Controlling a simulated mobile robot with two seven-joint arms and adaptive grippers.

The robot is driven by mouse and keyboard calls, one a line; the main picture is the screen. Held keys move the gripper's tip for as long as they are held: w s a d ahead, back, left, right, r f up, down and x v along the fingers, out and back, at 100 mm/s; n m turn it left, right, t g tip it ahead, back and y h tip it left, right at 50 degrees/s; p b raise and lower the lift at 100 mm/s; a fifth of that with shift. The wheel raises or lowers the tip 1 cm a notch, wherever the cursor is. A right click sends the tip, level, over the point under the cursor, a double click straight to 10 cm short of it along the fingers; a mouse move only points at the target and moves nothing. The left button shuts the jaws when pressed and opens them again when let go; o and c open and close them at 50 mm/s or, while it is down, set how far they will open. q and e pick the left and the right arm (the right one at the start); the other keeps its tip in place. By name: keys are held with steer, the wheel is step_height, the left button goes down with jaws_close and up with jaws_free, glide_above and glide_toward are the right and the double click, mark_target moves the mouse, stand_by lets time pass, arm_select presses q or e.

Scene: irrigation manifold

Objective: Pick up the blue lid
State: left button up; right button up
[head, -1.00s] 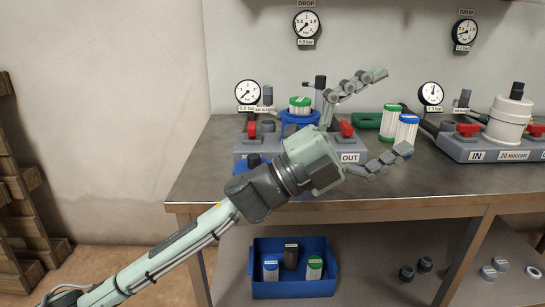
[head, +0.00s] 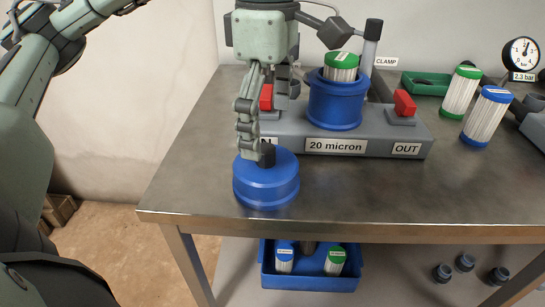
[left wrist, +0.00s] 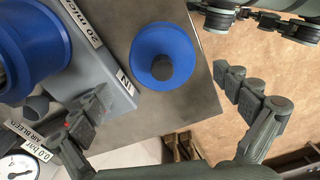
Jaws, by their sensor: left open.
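The blue lid (head: 266,188) lies on the metal bench near its front left edge. It is a round cap with a dark knob on top. In the left wrist view the lid (left wrist: 146,45) and its knob (left wrist: 163,67) show from above. My left gripper (head: 262,142) points down over the lid, and a fingertip appears close to the knob; contact cannot be told. In the left wrist view my left gripper (left wrist: 166,90) is open, fingers spread wide, with nothing held. Dark jointed links (left wrist: 290,22) at the top right seem to belong to my right gripper, cut off by the frame.
The grey manifold (head: 350,146) stands behind the lid, with red valve handles and a blue housing (head: 335,105) holding a green-capped cartridge (head: 341,66). Two more cartridges and a green tray (head: 426,84) are to the right. A blue bin (head: 310,283) sits on the lower shelf.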

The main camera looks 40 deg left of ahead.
mark_target(263, 147)
arm_select(q)
steer(key=f, duration=0.7)
steer(key=shift+s+a, duration=0.2)
steer(key=shift+a, duration=0.15)
steer(key=shift+c, duration=0.6)
steer(key=c, duration=0.9)
steer(key=shift+o, duration=0.2)
steer(key=shift+r, duration=0.1)
